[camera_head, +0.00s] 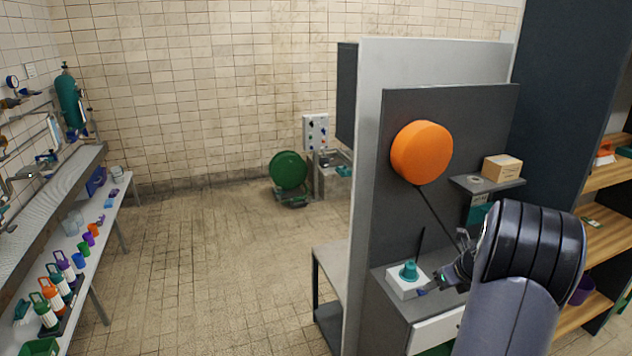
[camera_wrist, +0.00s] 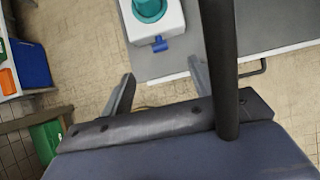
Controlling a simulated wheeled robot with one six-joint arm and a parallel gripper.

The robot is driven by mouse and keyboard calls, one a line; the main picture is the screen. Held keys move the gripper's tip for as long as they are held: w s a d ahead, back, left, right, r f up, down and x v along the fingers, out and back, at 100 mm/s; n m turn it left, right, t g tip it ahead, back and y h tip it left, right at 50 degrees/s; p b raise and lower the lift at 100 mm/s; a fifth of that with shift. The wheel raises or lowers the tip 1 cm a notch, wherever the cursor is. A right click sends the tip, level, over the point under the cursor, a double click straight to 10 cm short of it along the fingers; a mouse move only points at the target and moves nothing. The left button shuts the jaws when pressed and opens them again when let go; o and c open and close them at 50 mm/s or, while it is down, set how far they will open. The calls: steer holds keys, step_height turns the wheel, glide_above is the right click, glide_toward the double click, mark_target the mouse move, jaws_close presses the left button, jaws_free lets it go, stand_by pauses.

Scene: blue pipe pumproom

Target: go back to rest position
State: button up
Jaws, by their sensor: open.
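My gripper (camera_head: 440,284) is at the right in the head view, low over the grey counter and close to the right side of a white box with a teal knob (camera_head: 408,271). In the wrist view my gripper (camera_wrist: 162,82) has its two fingers spread with nothing between them. The white box (camera_wrist: 150,22) with its round teal top and a small blue tab (camera_wrist: 159,44) lies just beyond the fingertips, apart from them. A dark bar crosses in front of the right finger in that view. My arm hides part of the counter in the head view.
A dark panel (camera_head: 375,200) carries an orange disc (camera_head: 421,152) and a small shelf (camera_head: 486,184) with a cardboard box (camera_head: 502,168). Wooden shelves (camera_head: 605,177) stand at the far right. A bench (camera_head: 75,235) with bottles runs along the left. The middle floor (camera_head: 215,260) is clear.

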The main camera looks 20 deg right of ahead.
steer(key=p+x, duration=0.1)
steer(key=x, duration=0.8)
steer(key=shift+p, duration=0.35)
steer(key=shift+s, duration=0.1)
steer(key=shift+r, duration=0.1)
